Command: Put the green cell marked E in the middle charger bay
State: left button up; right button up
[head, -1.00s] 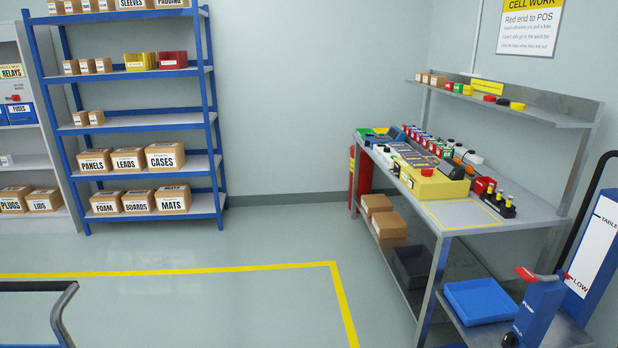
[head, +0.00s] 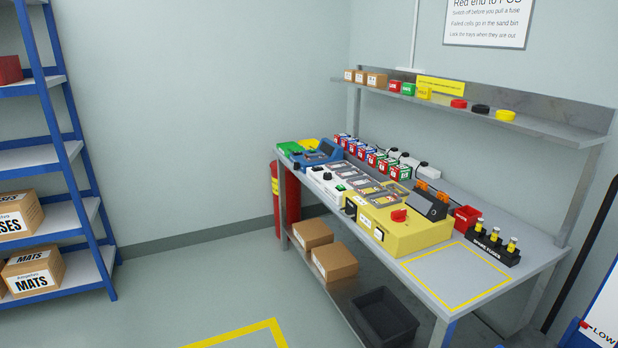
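On the workbench (head: 530,258), a row of small red, blue and green blocks (head: 375,157) stands along the back. The ones at its right end show green, but any letters are too small to read, so I cannot tell which is the cell marked E. In front of the row lie several flat grey-topped units (head: 370,187) and a white unit (head: 325,180). I cannot make out which is the charger or its middle bay. Neither of my grippers is in view.
A yellow box with a red knob (head: 402,232) stands on the bench, beside a yellow-outlined clear area (head: 455,277). A black fuse holder (head: 494,246) and small red bin (head: 467,217) are at right. Cartons and a black bin (head: 385,318) are below. Blue racking (head: 65,150) stands left.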

aim_at(345, 173)
jog(key=i+j+z, duration=0.75)
jog(key=i+l, duration=0.05)
